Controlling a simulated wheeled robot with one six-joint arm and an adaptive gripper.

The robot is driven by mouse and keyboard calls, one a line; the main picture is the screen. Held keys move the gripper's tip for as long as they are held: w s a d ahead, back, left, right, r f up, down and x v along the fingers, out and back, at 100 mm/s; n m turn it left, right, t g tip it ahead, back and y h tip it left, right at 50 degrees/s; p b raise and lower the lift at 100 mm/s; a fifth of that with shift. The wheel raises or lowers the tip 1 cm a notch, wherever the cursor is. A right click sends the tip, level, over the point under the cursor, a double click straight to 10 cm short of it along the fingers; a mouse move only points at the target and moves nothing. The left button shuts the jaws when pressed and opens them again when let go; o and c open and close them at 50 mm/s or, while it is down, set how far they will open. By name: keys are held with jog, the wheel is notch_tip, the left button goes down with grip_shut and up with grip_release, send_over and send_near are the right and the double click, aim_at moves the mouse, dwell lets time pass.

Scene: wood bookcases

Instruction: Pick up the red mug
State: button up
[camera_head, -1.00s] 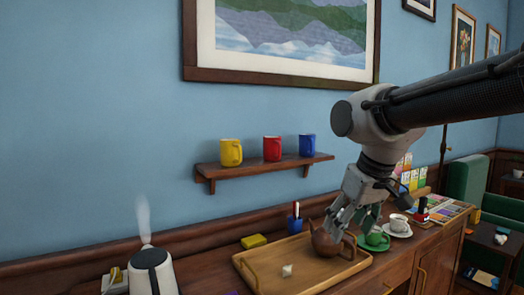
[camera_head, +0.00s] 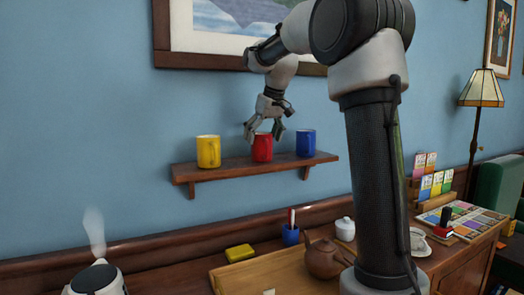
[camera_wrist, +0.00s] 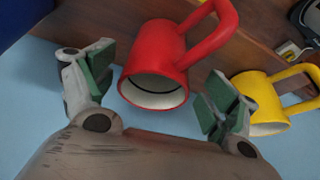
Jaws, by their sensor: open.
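The red mug (camera_head: 262,149) stands upright on a wooden wall shelf (camera_head: 225,172), between a yellow mug (camera_head: 208,151) and a blue mug (camera_head: 305,143). My gripper (camera_head: 264,136) is open, pointing down right at the top of the red mug. In the wrist view the red mug (camera_wrist: 160,62) shows its pale inside and its handle, and lies between the two green-padded fingers of my gripper (camera_wrist: 158,92). I cannot tell whether the fingers touch it. The yellow mug (camera_wrist: 268,98) is beside the right finger.
A framed picture (camera_head: 220,40) hangs on the wall above the shelf. Below are a brown teapot (camera_head: 323,259), a blue pen cup (camera_head: 290,235), a yellow sponge-like block (camera_head: 240,252), a white lidded pot (camera_head: 345,229) and a steaming kettle (camera_head: 97,280).

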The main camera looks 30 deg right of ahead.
aim_at(260, 147)
jog(key=x, duration=0.4)
jog(key=shift+w+d+f, duration=0.15)
jog(key=shift+w+f, duration=0.1)
jog(key=shift+c, duration=0.4)
jog(key=c, duration=1.1)
